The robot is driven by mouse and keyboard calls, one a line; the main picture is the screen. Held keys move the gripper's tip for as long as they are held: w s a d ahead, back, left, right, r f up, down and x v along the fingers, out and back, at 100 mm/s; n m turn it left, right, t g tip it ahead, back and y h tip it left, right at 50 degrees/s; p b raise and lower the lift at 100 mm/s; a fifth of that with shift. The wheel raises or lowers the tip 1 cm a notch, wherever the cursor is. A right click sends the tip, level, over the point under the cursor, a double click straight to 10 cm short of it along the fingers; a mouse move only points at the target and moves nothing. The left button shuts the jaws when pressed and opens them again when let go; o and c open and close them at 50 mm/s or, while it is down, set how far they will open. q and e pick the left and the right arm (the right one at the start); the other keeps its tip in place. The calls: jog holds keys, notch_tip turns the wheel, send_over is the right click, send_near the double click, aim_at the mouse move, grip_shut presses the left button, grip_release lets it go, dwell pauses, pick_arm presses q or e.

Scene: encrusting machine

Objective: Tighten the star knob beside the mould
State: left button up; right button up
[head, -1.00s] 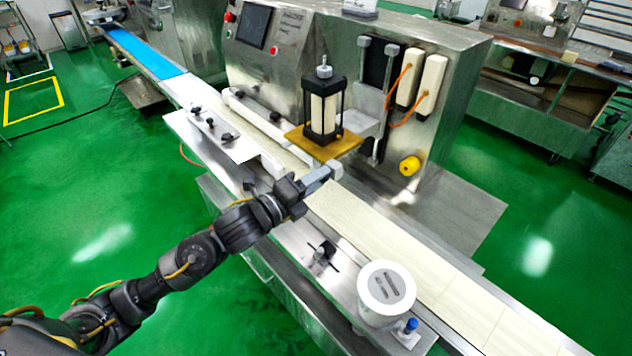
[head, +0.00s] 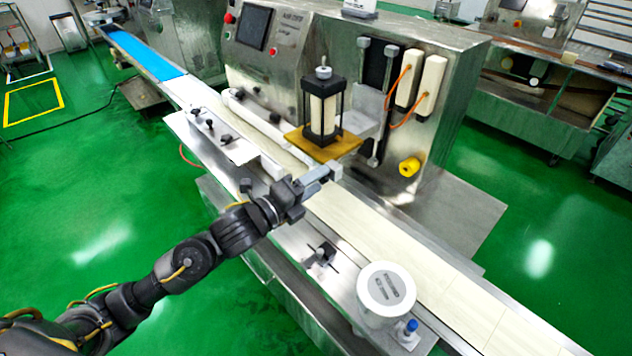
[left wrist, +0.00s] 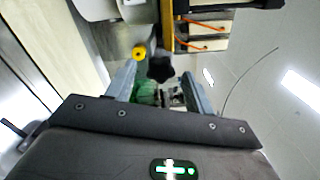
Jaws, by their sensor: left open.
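A black star knob (left wrist: 160,68) shows in the left wrist view, just ahead of my fingertips and lined up between them. The yellow-brown plate (head: 310,146) carries the upright black-framed mould unit (head: 322,108) in the head view. My left gripper (head: 328,172) is beside the front edge of this plate. In the left wrist view the gripper (left wrist: 158,76) is open, with its two grey fingers apart and nothing seen clamped. My right gripper is not in view.
The pale conveyor belt (head: 400,240) runs under the mould unit. A white round tub (head: 386,292) stands at the front right. A yellow knob (head: 409,166) sticks out of the steel cabinet. Small black clamps (head: 210,122) stand along the near rail.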

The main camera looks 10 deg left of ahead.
pick_arm(q)
jog(key=b+v, duration=0.2)
jog(key=v, duration=0.8)
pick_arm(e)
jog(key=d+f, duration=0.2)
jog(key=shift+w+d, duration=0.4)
pick_arm(q)
jog(key=shift+s, duration=0.1)
